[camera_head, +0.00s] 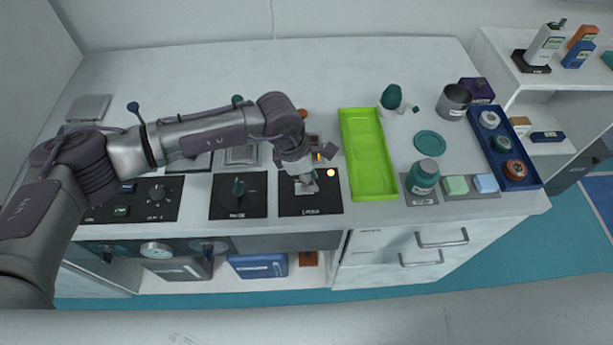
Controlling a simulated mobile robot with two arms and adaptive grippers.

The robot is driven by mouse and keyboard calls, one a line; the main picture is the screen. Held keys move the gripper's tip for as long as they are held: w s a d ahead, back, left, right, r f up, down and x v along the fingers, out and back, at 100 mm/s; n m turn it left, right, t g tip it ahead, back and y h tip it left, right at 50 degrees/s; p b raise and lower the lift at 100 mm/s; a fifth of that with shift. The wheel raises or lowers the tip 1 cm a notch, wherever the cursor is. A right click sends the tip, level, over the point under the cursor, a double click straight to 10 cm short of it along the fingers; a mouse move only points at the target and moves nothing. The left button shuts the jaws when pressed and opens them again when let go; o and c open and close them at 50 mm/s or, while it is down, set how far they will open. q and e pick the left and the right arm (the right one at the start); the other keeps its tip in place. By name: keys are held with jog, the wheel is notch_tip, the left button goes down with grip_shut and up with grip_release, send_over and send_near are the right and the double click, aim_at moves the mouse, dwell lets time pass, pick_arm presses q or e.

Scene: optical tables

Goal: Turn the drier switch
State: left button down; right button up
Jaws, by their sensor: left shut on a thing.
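My left arm reaches in from the left, and my left gripper (306,183) points down at the rightmost black panel (325,204) on the worktop. The gripper is shut on the switch of this panel, which the fingers mostly hide. A small round light on this panel glows pale yellow (331,173). The label at the panel's front edge is too small to read, so I cannot confirm it says drier. My right gripper is out of view.
A bright green tray (368,165) lies close on the right. Beyond are a green jar (423,177), a metal cup (454,101) and a blue tray (516,170).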

pick_arm(q)
jog(key=shift+d+f+y+b, duration=0.1)
jog(key=shift+d+y+b, duration=0.2)
jog(key=shift+y+b, duration=0.45)
jog(key=c, duration=1)
grip_release()
jog(key=shift+o, duration=0.2)
notch_tip(320, 180, up, 12)
jog(key=a, duration=0.1)
jog(key=shift+a, duration=0.2)
jog(key=shift+f, duration=0.1)
